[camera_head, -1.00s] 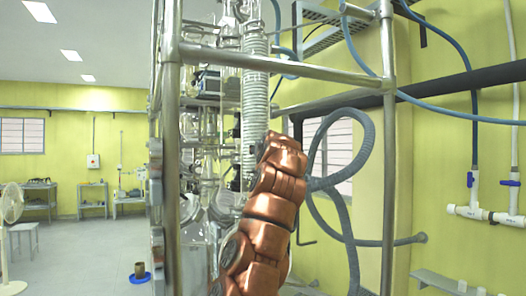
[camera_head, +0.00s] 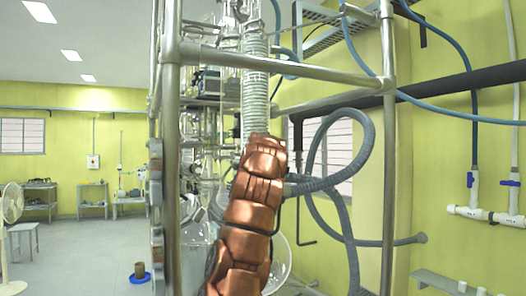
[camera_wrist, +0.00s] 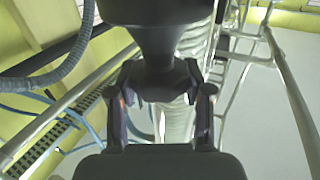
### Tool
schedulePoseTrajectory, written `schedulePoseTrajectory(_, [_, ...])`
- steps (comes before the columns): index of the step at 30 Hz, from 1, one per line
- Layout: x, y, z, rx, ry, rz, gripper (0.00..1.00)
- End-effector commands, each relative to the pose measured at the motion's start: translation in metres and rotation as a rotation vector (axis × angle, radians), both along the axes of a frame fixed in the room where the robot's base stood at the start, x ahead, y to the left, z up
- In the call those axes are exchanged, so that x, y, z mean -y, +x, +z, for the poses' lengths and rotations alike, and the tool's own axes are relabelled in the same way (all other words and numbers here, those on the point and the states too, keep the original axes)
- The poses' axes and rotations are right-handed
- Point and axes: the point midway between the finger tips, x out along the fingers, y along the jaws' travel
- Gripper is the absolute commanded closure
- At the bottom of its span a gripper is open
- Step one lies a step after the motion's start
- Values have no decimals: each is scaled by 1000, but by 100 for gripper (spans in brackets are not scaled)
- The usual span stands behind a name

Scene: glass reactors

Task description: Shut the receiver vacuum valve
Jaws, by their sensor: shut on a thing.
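In the wrist view my gripper (camera_wrist: 162,78) has its two dark fingers on either side of a dark handle-like part, which I take to be the receiver vacuum valve (camera_wrist: 165,30). The gripper is shut on this part. The dark body widens towards the top edge of the view and narrows between the fingers. In the head view my copper-coloured arm rises in front of the glassware and hides the gripper and the valve. The valve's turn angle cannot be read.
A steel frame (camera_head: 392,150) surrounds the glass reactor. A coiled glass condenser (camera_head: 255,90) stands just above my arm. A thick grey-blue hose (camera_head: 367,140) loops to the right of the arm. A yellow wall with white pipes (camera_head: 480,214) is at right; open floor is at left.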

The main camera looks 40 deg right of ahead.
Motion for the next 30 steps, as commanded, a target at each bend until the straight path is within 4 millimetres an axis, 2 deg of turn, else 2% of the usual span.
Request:
schedulePoseTrajectory(9, [0,0,0,1,1,-2,85])
schedulePoseTrajectory(10, [0,0,0,1,1,-2,47])
schedulePoseTrajectory(17, [0,0,0,1,0,-2,24])
schedulePoseTrajectory(30, [-2,-2,0,1,1,-2,24])
